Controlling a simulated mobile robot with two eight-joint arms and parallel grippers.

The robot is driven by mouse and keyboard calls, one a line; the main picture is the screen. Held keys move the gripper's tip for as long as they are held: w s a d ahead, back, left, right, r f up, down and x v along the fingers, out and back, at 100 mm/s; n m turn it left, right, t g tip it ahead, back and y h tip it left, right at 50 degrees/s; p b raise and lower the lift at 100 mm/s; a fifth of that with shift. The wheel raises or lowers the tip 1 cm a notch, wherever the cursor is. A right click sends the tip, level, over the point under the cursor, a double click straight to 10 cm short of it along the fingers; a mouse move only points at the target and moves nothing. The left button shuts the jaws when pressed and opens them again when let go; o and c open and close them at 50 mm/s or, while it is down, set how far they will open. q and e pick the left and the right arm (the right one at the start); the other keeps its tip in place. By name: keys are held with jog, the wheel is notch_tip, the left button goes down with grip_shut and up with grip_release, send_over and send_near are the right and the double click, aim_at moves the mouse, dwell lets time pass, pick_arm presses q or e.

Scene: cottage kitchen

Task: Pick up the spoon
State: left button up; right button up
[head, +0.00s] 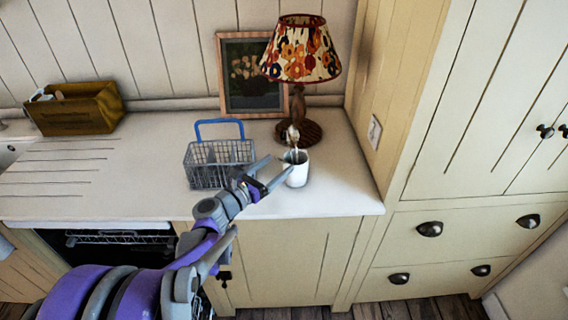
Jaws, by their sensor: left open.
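A spoon (293,137) stands upright in a white cup (297,173) on the counter, its upper end showing above the rim and its lower part hidden inside. My left gripper (278,171) is open, with its fingers pointing toward the cup from the left. The fingertips overlap the cup's left edge in the picture; I cannot tell whether they touch it. Nothing shows between the fingers. My right gripper is not in view.
A grey wire basket with a blue handle (219,129) stands left of the cup. A lamp with a floral shade (302,52) and a framed picture (235,105) stand behind. A wooden box (77,113) is at the far left. The counter (339,191) is clear right of the cup.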

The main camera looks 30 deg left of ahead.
pick_arm(q)
jog(key=w, duration=0.4)
jog(key=w+p, duration=0.1)
jog(key=w, duration=0.1)
jog(key=shift+w+d+f, duration=0.1)
jog(key=shift+w+d, duration=0.25)
jog(key=shift+d, duration=0.05)
jog(key=shift+s, duration=0.1)
jog(key=shift+c, duration=0.3)
grip_shut()
notch_tip(320, 180, up, 10)
jog(key=shift+p, duration=0.45)
jog(key=shift+s, duration=0.1)
